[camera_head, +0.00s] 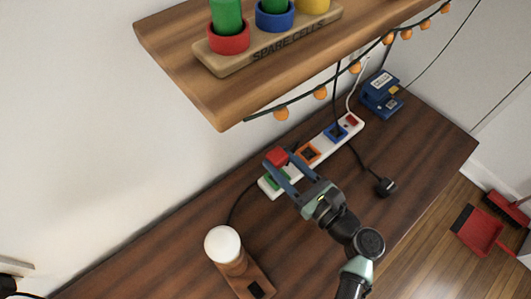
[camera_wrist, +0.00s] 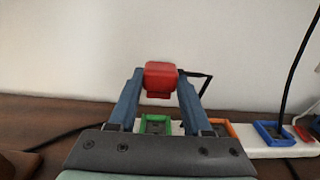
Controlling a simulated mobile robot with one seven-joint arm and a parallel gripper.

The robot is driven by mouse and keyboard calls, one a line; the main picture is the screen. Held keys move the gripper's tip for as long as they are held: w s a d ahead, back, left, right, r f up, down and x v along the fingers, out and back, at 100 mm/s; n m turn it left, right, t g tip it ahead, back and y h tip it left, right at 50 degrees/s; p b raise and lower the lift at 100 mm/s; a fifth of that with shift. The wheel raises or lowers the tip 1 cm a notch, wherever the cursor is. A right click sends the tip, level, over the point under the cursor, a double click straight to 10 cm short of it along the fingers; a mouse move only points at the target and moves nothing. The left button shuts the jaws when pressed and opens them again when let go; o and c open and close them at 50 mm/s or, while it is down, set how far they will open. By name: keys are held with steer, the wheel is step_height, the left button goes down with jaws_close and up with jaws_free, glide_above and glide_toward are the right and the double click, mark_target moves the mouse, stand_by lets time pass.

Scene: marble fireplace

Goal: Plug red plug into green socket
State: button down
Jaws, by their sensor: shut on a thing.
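My gripper (camera_head: 285,172) is shut on the red plug (camera_head: 277,157), which sits between its two blue fingers. In the wrist view the red plug (camera_wrist: 160,79) is held between the fingertips (camera_wrist: 160,82), with the white wall behind it. The white power strip (camera_head: 357,122) lies on the wooden surface. Its green socket (camera_head: 277,179) is at the near-left end, partly hidden by my gripper in the head view. In the wrist view the green socket (camera_wrist: 155,124) shows below the plug. The plug appears above the strip, apart from the socket.
An orange socket (camera_head: 308,153) and a blue socket (camera_head: 335,132) follow along the strip. A black plug (camera_head: 386,186) lies on the wood to the right. A lamp-like wooden object (camera_head: 223,246) stands at front left. A shelf (camera_head: 190,75) with orange lights overhangs behind. A blue device (camera_head: 381,94) stands beyond.

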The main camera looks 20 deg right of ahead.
steer(key=shift+s+d, duration=0.2)
step_height(320, 180, down, 6)
steer(key=b, duration=0.6)
steer(key=shift+r, duration=0.1)
steer(key=shift+r+p, duration=0.1)
steer(key=shift+p, duration=0.6)
stand_by(1.9)
steer(key=shift+f+b, duration=0.45)
steer(key=shift+f, duration=0.2)
stand_by(0.4)
steer(key=shift+c, duration=1.3)
jaws_free()
steer(key=shift+s, duration=0.1)
